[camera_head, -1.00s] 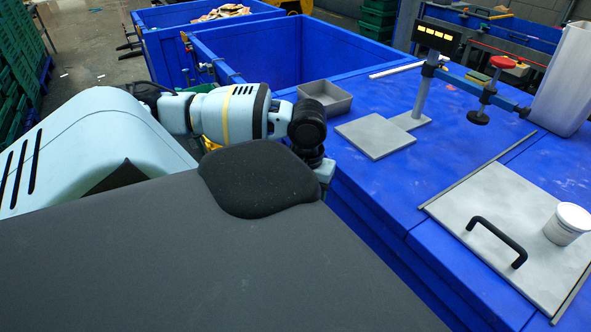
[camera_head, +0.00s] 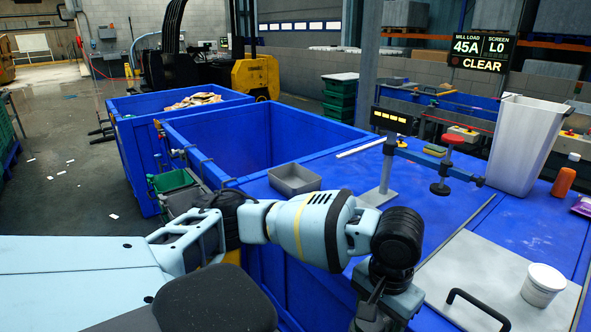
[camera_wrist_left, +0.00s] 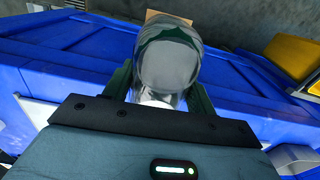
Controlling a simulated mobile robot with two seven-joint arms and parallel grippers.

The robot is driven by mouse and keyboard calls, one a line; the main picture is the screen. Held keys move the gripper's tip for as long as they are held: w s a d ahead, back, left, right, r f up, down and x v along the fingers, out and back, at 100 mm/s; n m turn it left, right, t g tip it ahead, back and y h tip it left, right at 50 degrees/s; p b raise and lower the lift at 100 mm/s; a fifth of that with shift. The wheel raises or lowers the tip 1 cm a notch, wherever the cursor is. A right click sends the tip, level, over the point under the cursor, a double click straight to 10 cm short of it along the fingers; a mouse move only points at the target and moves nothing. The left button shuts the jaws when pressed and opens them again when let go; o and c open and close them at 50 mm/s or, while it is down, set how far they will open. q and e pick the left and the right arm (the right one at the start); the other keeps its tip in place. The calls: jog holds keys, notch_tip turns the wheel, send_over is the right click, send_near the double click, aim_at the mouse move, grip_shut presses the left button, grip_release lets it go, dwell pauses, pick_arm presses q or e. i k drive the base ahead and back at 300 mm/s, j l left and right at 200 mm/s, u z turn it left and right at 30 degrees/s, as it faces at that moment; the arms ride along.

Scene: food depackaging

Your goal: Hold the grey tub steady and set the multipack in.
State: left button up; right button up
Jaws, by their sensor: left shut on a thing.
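A shallow grey tub (camera_head: 295,180) stands open and upright on the blue worktop, beside the large blue skip; it looks empty. My left gripper (camera_wrist_left: 160,92) is shut on a shiny, see-through rounded package (camera_wrist_left: 168,58), held between its two green fingers in the left wrist view. I cannot tell for certain whether this is the multipack. In the head view my left arm reaches in from the left, its wrist at the bottom centre, right of and nearer than the grey tub; the fingers are hidden or cut off there. My right gripper is not in view.
Blue skips (camera_head: 238,135) stand behind the tub. A post with a display (camera_head: 390,122) and a side arm rises to its right. A grey hatch with a black handle (camera_head: 478,305) bears a white pot (camera_head: 543,283). A tall pale bin (camera_head: 525,145) stands behind, with an orange bottle (camera_head: 563,180).

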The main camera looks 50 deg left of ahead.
aim_at(298, 186)
jog(key=j, duration=1)
jog(key=k+j, duration=0.15)
jog(key=j, duration=1.8)
jog(key=k+j, duration=0.15)
jog(key=j, duration=0.8)
jog(key=i, duration=0.1)
jog(key=l+z, duration=0.05)
